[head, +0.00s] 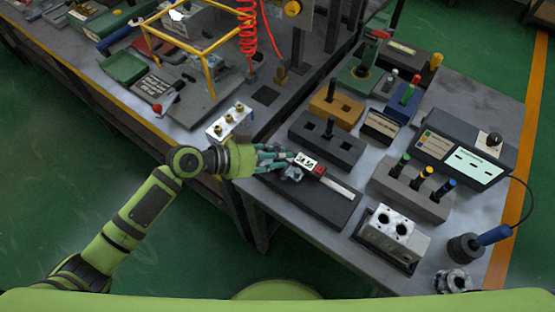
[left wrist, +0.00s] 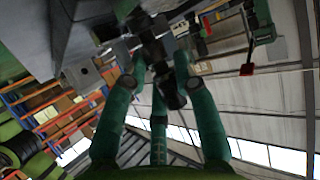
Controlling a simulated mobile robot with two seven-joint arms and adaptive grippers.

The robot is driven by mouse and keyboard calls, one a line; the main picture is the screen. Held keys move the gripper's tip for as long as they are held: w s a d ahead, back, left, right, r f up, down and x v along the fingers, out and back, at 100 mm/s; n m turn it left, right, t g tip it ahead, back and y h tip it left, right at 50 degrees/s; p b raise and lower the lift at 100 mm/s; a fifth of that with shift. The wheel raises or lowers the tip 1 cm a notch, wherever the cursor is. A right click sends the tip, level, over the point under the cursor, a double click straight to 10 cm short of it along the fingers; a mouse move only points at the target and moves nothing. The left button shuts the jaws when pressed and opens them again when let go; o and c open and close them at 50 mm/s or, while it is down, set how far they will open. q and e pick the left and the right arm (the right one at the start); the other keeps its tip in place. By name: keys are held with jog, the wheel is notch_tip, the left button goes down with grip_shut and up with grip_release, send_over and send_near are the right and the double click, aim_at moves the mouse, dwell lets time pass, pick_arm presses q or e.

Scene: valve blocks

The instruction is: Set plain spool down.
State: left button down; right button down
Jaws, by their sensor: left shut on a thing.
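My left gripper (head: 283,163) reaches in from the left over the near left edge of the right-hand bench. Its teal fingers are shut on a dark cylindrical thing, seen between them in the left wrist view, likely the plain spool (left wrist: 170,90). In the head view the fingers mostly hide it, and I cannot tell whether it touches anything below. The fingertips are beside a small device with a white display (head: 306,161), over a dark flat tray (head: 320,205). My right gripper is not in view.
A dark block (head: 345,150) and an orange block (head: 345,108), each with a black peg, stand behind. A grey rack (head: 408,190) holds green, yellow and blue-topped spools. A silver two-bore valve block (head: 392,232) stands nearer. A steel block (head: 228,120) stands left.

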pick_arm(q)
jog(key=shift+w, duration=0.1)
jog(key=shift+f, duration=0.15)
jog(key=c, duration=1)
grip_release()
jog(key=shift+b+v, duration=1.45)
jog(key=shift+v, duration=4.65)
